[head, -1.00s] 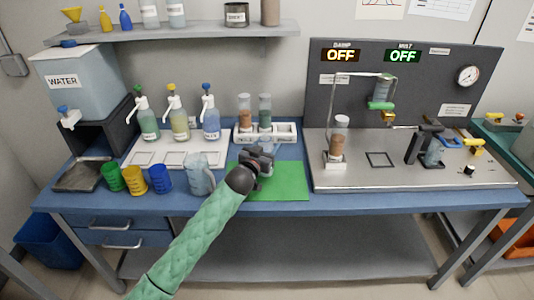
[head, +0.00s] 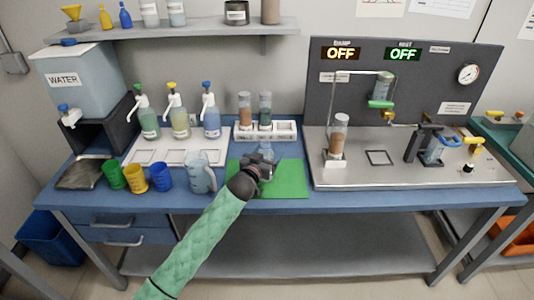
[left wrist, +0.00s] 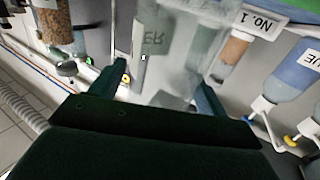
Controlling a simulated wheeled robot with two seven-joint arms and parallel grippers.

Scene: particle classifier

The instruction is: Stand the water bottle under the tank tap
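The water bottle (head: 266,150) is clear and stands upright at the back of the green mat, just beyond my left gripper (head: 262,162), which hides its lower part. In the left wrist view the spread fingers (left wrist: 160,80) have a see-through shape with upside-down letters, likely the bottle (left wrist: 152,40), between and beyond them. I see no clear contact by the fingers. The white tank (head: 85,80) marked WATER sits on a dark stand at the far left. Its tap (head: 69,116) has a blue top and hangs above a grey tray (head: 84,174). My right gripper is out of view.
Green, yellow and blue cups (head: 135,177) and a clear jug (head: 199,172) stand along the front edge between the mat and tray. Several pump bottles (head: 180,122) stand on a white board behind. A white rack (head: 284,131) with two tubes is behind the mat.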

